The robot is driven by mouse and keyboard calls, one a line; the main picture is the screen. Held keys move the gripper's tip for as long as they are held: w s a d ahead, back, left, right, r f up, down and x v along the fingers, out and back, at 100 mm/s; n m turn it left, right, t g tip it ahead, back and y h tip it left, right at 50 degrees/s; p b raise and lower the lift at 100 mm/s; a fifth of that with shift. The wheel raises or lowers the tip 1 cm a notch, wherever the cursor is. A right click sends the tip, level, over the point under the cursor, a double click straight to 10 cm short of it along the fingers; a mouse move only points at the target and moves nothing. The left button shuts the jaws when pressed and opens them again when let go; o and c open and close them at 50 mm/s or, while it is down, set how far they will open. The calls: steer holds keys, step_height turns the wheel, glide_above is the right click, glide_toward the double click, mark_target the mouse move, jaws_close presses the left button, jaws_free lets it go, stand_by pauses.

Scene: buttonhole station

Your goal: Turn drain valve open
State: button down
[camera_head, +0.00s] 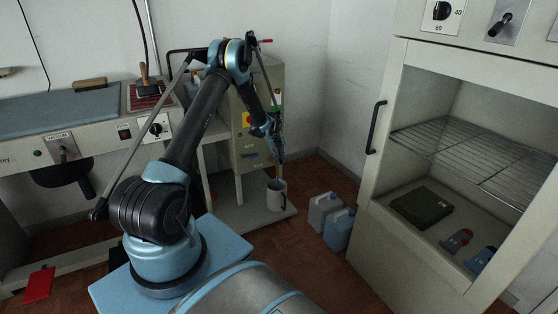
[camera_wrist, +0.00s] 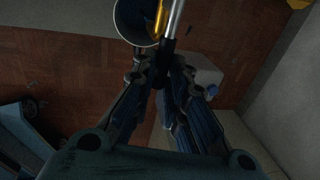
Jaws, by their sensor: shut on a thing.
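The drain valve's lever shows in the wrist view as a silver rod (camera_wrist: 175,18) with a black grip (camera_wrist: 167,50). My gripper (camera_wrist: 164,72) is shut on that black grip, with a finger on each side. A brass-coloured pipe (camera_wrist: 159,18) runs beside the rod. In the head view my gripper (camera_head: 278,152) points down in front of the grey cabinet (camera_head: 248,155), above a light mug (camera_head: 271,199). My gripper and arm hide most of the valve there. The mug (camera_wrist: 122,22) also shows at the top of the wrist view, below the pipe.
The mug stands on a low shelf (camera_head: 240,216). A grey jug (camera_head: 322,210) and a blue jug (camera_head: 339,230) stand on the floor to its right. An oven-like cabinet (camera_head: 385,225) with a wire rack is further right. A bench (camera_head: 60,140) is at left.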

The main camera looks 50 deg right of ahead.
steer(key=shift+s, duration=0.15)
steer(key=c, duration=1.9)
jaws_free()
steer(key=shift+r, duration=0.1)
steer(key=r, duration=0.3)
steer(key=a+r, duration=0.1)
steer(key=r, duration=0.3)
steer(key=w+a+r, duration=0.1)
steer(key=r, duration=0.3)
steer(key=shift+a+r, duration=0.15)
steer(key=shift+r, duration=0.1)
